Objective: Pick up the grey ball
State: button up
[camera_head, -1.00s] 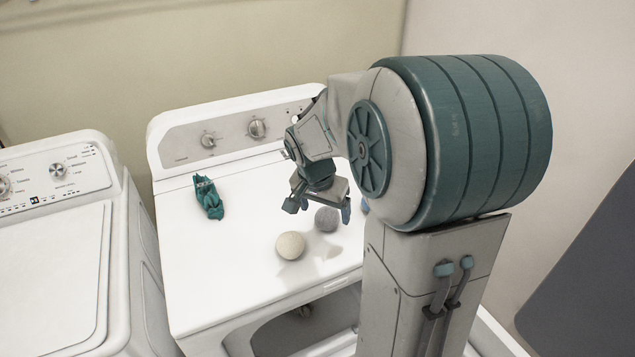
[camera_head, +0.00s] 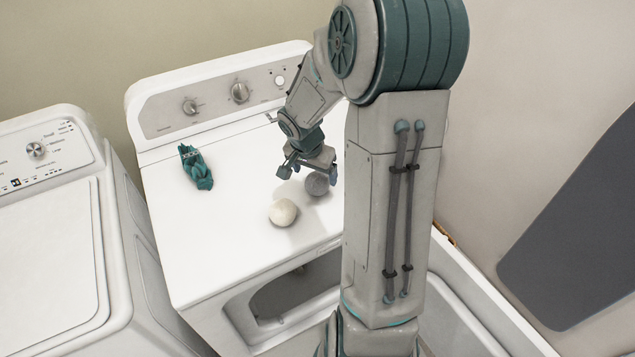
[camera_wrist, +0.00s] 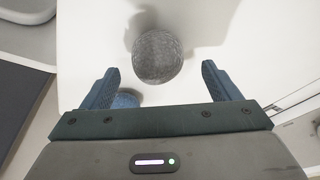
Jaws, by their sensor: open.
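The grey ball (camera_head: 317,184) rests on the white top of the dryer (camera_head: 215,235). In the wrist view the fuzzy grey ball (camera_wrist: 157,56) lies just ahead of my gripper (camera_wrist: 158,82), roughly centred between the two fingers. My gripper (camera_head: 307,172) is open and empty, with its fingers apart on either side of the ball's line. In the head view it hangs just above and beside the ball and covers part of it. I cannot tell how far the fingertips are above the dryer top.
A cream ball (camera_head: 283,212) lies close to the grey ball, toward the front. A crumpled teal cloth (camera_head: 196,167) lies farther left. The control panel (camera_head: 215,98) rises at the back. A washer (camera_head: 55,255) stands left. Behind the fingers, a blue thing (camera_wrist: 126,99) is partly hidden.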

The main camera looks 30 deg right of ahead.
aim_at(316, 177)
jog(key=shift+p+x, duration=0.3)
jog(key=shift+x, duration=2.2)
jog(key=shift+s, duration=0.15)
jog(key=c, duration=1)
